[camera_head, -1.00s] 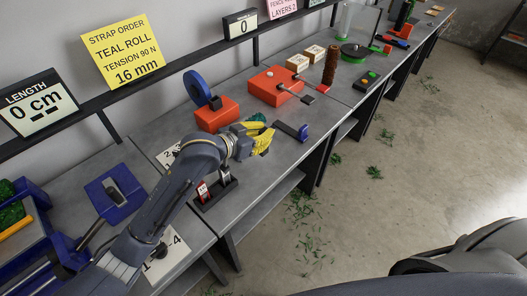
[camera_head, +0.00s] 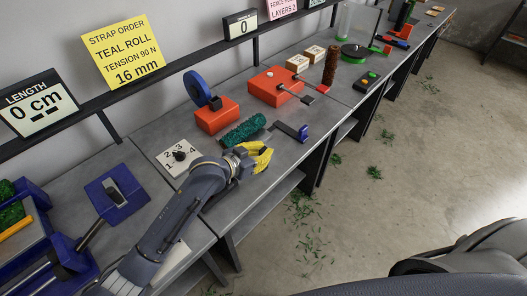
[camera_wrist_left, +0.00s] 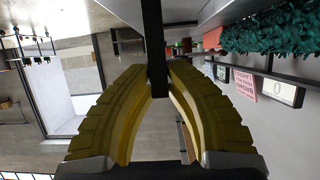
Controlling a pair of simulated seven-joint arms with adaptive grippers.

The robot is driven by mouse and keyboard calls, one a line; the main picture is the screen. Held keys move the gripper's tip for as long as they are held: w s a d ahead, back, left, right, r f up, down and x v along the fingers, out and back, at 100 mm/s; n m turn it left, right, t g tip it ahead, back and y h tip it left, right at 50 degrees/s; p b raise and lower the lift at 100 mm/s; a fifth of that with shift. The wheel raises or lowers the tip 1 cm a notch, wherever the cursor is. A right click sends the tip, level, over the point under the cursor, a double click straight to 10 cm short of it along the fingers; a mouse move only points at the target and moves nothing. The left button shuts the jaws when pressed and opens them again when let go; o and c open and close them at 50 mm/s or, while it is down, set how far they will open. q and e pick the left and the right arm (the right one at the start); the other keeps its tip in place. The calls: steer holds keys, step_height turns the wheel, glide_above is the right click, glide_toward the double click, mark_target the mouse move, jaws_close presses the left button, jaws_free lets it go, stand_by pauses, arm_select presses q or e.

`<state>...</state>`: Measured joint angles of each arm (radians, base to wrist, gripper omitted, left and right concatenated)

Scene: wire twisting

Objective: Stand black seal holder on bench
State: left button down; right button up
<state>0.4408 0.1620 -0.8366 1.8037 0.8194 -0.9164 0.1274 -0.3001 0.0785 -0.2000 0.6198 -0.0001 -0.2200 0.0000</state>
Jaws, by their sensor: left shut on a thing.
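My left gripper (camera_head: 262,158) is above the bench (camera_head: 285,155) near its front edge. In the left wrist view its yellow fingers (camera_wrist_left: 158,82) are closed on a black bar, which I take to be the black seal holder (camera_wrist_left: 153,35). The bar runs up from between the fingertips to the top of that picture. In the head view the held part is hidden by the gripper, so its tilt is unclear there. My right gripper is not in view.
A green roll (camera_head: 243,130) lies just behind the gripper; it also shows in the wrist view (camera_wrist_left: 270,32). A dark bar with a blue end (camera_head: 291,131) lies to the right.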

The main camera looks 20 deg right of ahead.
arm_select(q)
steer(key=c, duration=1.5)
jaws_free()
steer(key=shift+o, duration=0.2)
steer(key=shift+s+a+r, duration=0.1)
steer(key=shift+a+r, duration=0.05)
steer(key=v, duration=1.1)
steer(key=shift+a, duration=0.3)
steer(key=shift+s, duration=0.1)
